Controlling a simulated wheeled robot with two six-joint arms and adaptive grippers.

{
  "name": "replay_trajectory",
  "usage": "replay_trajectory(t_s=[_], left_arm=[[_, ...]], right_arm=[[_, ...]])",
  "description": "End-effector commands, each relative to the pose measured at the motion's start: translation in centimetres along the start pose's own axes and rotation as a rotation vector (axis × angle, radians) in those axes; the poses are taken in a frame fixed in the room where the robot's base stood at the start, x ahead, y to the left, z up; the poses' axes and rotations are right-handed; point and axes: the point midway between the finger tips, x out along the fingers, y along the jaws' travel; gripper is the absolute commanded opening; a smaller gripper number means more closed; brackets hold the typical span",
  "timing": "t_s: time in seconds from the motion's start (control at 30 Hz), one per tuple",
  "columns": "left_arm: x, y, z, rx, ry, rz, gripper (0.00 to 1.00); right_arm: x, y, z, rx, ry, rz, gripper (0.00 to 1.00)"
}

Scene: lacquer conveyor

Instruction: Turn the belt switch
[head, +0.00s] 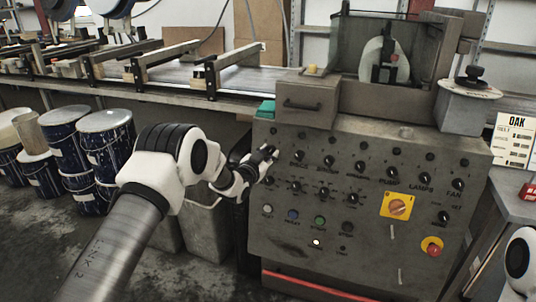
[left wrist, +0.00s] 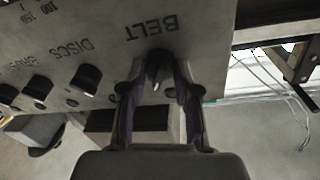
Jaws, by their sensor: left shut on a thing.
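The belt switch (left wrist: 158,60) is a small black knob on the grey control panel (head: 350,215), next to the printed word BELT. In the left wrist view my left gripper (left wrist: 158,88) has a finger on each side of the knob and is shut on it. In the head view my left gripper (head: 264,159) is at the panel's upper left edge and hides the belt switch. The knob's exact angle is hard to tell. My right gripper is out of view; only part of my right arm shows at the lower right.
More black knobs, including the discs switch (left wrist: 87,79), sit close beside it. A yellow rotary switch (head: 397,206) and a red button (head: 433,250) are on the panel's right. Blue paint cans (head: 105,135) stand at left, and a conveyor (head: 180,75) runs behind.

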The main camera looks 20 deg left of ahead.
Motion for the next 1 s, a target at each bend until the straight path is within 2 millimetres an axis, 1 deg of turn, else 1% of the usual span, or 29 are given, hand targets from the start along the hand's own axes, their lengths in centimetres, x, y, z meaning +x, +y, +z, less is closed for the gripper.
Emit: replay_trajectory(t_s=[0.37,0.4,0.43,0.47,0.7,0.8,0.87,0.97,1.0], left_arm=[[0.0,0.0,0.0,0.005,0.0,0.001,0.0],[0.0,0.0,0.0,0.005,0.0,0.001,0.42],[0.0,0.0,0.0,0.005,0.0,0.001,0.52],[0.0,0.0,0.0,0.005,0.0,0.001,0.56],[0.0,0.0,0.0,0.004,0.0,0.001,0.56],[-0.3,0.0,0.0,0.004,0.0,0.001,0.56],[-0.8,-0.1,0.0,0.003,0.0,0.001,0.56],[-2.5,-0.1,0.0,0.003,-0.002,0.001,0.56],[-3.4,0.0,0.0,0.002,-0.003,0.001,0.56]], right_arm=[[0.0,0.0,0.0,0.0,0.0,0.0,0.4],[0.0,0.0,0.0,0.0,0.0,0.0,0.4],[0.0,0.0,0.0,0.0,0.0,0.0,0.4],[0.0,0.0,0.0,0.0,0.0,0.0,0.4],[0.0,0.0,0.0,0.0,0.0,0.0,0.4],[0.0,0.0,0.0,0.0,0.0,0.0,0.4],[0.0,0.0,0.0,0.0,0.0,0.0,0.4],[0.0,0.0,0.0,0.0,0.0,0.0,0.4],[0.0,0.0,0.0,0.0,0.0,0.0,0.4]])
